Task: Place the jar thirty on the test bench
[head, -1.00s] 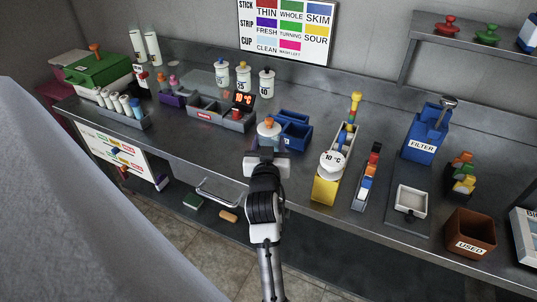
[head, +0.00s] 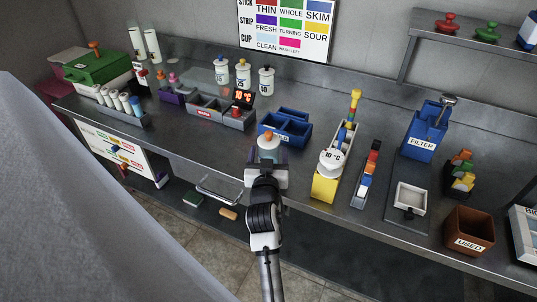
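A pale jar with an orange knob on its lid (head: 268,142) is between the fingers of my gripper (head: 268,158), which looks shut on it. The jar is upright near the front edge of the steel bench (head: 200,145); I cannot tell whether it touches the surface. Its label is hidden, so I cannot read a number on it.
A blue divided bin (head: 285,128) sits just behind the held jar. A yellow-fronted holder with a white dial (head: 330,162) stands to the right. Bare steel lies left of the gripper.

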